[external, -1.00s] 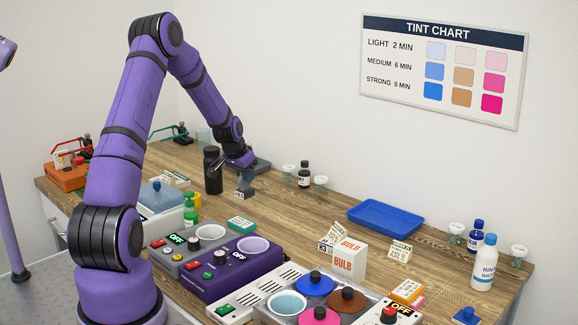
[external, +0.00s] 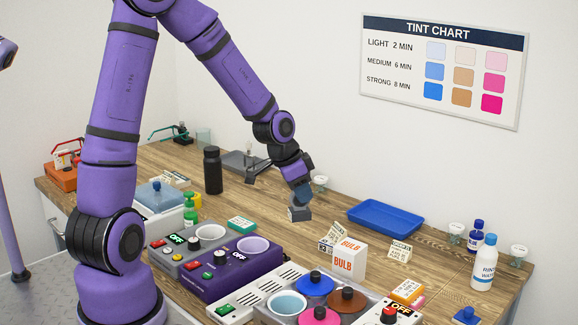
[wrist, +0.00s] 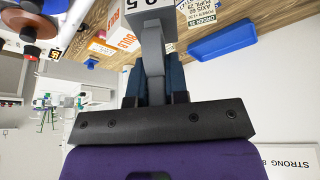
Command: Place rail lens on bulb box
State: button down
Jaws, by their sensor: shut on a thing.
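My gripper (external: 302,193) is shut on a grey piece, which I take to be the rail lens (external: 299,213). It hangs below the fingers, above the bench and to the upper left of the bulb box. In the wrist view, my gripper (wrist: 155,95) grips its grey stem (wrist: 153,52), with a pale block bearing printed digits at its far end. The bulb box (external: 346,264) is white with orange BULB lettering and stands upright on the bench. It also shows in the wrist view (wrist: 112,30), partly visible left of the held piece. Whether the held piece has glass is unclear.
An empty blue tray (external: 385,218) lies right of and behind the box. Small printed cards (external: 399,251) stand beside it. Dye pots (external: 315,285) and a purple heater (external: 230,268) are in front. A dark bottle (external: 212,170) stands at the left.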

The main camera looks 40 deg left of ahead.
jog(key=s+d+m, duration=0.3)
jog(key=s+d, duration=0.4)
jog(key=s, duration=0.3)
send_over(354, 246)
notch_tip(354, 246, down, 2)
jog(key=shift+f+g+h, duration=0.4)
jog(key=shift+f, duration=1.05)
jog(key=shift+f, duration=0.15)
jog(key=c, duration=1.1)
grip_release()
